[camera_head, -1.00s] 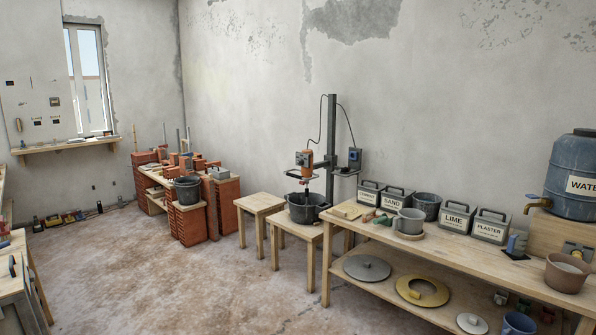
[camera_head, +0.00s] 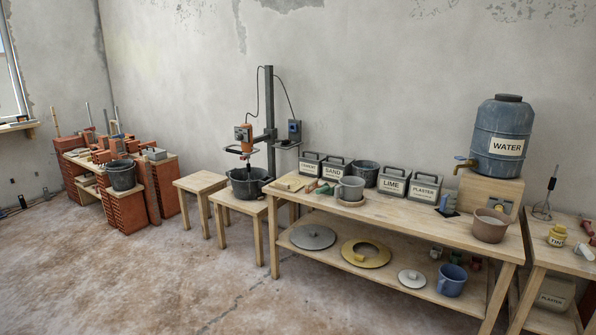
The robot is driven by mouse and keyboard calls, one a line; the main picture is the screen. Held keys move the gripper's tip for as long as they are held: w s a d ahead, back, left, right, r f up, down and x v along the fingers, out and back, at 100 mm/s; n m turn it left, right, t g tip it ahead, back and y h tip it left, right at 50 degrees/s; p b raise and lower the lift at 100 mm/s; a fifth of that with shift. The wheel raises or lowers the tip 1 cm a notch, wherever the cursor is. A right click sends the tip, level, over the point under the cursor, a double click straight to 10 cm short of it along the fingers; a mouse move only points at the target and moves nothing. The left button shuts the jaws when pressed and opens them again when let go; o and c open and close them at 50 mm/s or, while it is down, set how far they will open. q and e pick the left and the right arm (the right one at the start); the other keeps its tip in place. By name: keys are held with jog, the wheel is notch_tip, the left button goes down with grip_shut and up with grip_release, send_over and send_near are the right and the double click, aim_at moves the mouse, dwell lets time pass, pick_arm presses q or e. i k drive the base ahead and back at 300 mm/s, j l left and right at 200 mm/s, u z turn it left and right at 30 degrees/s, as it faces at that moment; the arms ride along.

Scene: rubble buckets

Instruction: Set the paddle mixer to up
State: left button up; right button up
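The paddle mixer (camera_head: 243,137) has an orange motor head and hangs on a dark upright stand (camera_head: 270,115) left of the middle. Its shaft runs down into a black bucket (camera_head: 249,184) on a low wooden stool (camera_head: 240,208), so the paddle end is hidden by the bucket. A small box with a blue face (camera_head: 294,130) is fixed to the right of the stand, with a cable looping over to it. Neither of my grippers shows in the view.
A long wooden workbench (camera_head: 456,238) stands to the right, with labelled bins and a blue water barrel (camera_head: 502,138). A bare stool (camera_head: 200,181) stands left of the mixer. Brick stacks (camera_head: 125,208) are further left. The floor in front is clear.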

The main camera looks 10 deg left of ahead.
aim_at(269, 136)
jog(key=i+j+u, duration=0.3)
jog(key=i, duration=0.2)
jog(key=i+j+u, duration=0.35)
jog(key=i, duration=0.2)
jog(key=i+u, duration=0.3)
jog(key=i, duration=0.25)
jog(key=i+z, duration=0.1)
jog(key=i, duration=0.55)
jog(key=i+j+z, duration=0.1)
jog(key=i, duration=0.55)
jog(key=i+j+z, duration=0.1)
jog(key=i, duration=0.5)
jog(key=i+j+z, duration=0.35)
jog(key=i, duration=0.15)
jog(key=i+j+z, duration=0.3)
jog(key=i, duration=0.2)
